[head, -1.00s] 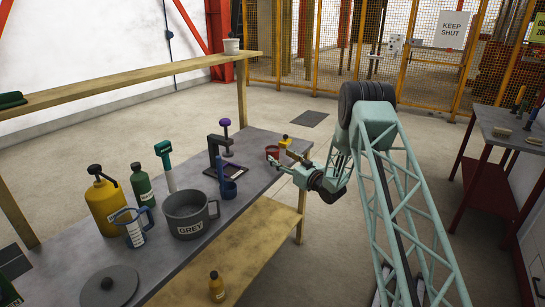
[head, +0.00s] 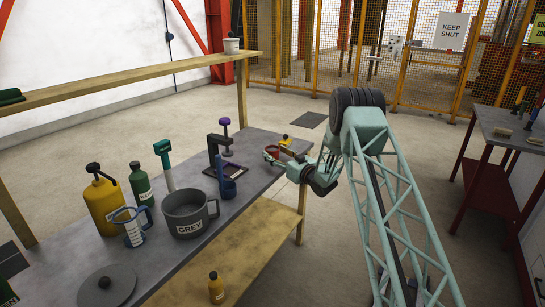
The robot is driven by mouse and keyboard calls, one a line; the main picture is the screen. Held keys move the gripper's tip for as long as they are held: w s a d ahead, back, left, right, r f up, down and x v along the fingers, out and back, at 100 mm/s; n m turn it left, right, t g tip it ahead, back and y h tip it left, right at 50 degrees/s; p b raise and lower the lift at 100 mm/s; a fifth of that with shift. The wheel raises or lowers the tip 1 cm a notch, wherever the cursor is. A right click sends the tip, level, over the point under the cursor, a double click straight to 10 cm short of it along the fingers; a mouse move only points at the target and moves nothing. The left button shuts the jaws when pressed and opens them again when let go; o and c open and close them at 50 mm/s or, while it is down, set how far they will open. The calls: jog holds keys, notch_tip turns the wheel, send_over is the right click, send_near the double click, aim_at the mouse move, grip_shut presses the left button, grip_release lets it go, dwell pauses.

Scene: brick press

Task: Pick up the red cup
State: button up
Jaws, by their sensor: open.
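The small red cup (head: 272,150) stands at the far right end of the grey workbench, partly hidden by my gripper. My gripper (head: 272,160) is open, low over the bench edge, with its fingers at the near side of the cup. The fingers overlap the cup in the picture; I cannot tell whether they touch it.
The grey workbench (head: 80,255) also holds a grey pot (head: 186,213), a yellow bottle (head: 104,202), a green bottle (head: 141,185), a measuring jug (head: 131,229) and a press (head: 222,152) left of the cup. A yellow object (head: 285,140) sits just behind the cup.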

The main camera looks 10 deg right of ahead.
dwell(0.3)
jog(key=c, duration=1.1)
jog(key=shift+r, duration=0.5)
jog(key=shift+r+p, duration=0.6)
jog(key=shift+r, duration=0.85)
jog(key=shift+v, duration=1.55)
jog(key=a+r+p+v, duration=0.1)
jog(key=p+v, duration=0.1)
jog(key=v, duration=1)
jog(key=shift+s, duration=0.5)
jog(key=shift+s+a+r, duration=0.1)
jog(key=shift+s, duration=0.1)
